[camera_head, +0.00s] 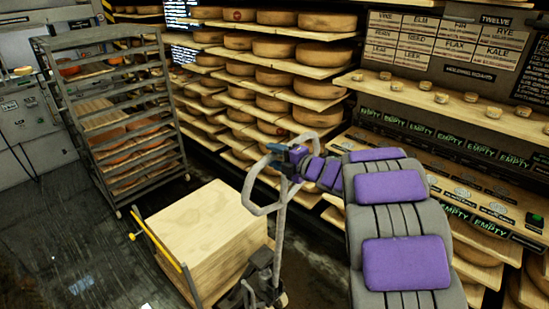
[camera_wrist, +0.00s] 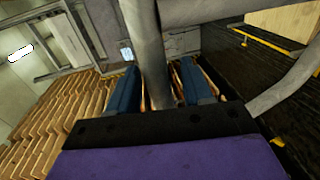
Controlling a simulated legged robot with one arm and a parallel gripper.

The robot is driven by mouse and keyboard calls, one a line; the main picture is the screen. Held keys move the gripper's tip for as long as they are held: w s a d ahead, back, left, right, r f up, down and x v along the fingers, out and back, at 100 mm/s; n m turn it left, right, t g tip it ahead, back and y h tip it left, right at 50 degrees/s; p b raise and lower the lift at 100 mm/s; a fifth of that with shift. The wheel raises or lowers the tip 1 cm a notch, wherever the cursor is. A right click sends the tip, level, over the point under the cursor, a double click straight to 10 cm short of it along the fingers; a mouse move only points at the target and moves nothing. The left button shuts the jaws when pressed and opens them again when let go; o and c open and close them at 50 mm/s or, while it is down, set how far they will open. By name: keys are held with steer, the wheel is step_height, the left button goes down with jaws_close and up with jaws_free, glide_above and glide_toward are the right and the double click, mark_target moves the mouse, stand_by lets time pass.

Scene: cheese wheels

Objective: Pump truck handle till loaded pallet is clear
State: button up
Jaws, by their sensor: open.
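The grey pallet truck handle (camera_head: 279,235) rises to a loop grip (camera_head: 247,190) in the middle of the head view. The truck's base (camera_head: 262,288) is at the bottom. The loaded pallet carries a pale wooden box-like load (camera_head: 205,228) left of the handle; its underside and any floor gap are hidden. My gripper (camera_head: 289,157) is at the top of the handle. In the wrist view my gripper (camera_wrist: 160,85) is open, with a blue finger on each side of a grey handle tube (camera_wrist: 149,60). I cannot tell whether either finger touches it.
A tall wheeled rack (camera_head: 120,120) with cheeses stands at the back left. Shelves of cheese wheels (camera_head: 275,75) line the back, and a labelled shelf (camera_head: 440,170) is on the right. A yellow bar (camera_head: 160,240) runs along the load's left side. Dark floor (camera_head: 60,240) is open at left.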

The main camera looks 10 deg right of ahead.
steer(key=shift+w+a, duration=0.2)
steer(key=shift+c, duration=0.5)
jaws_close()
steer(key=shift+f, duration=0.1)
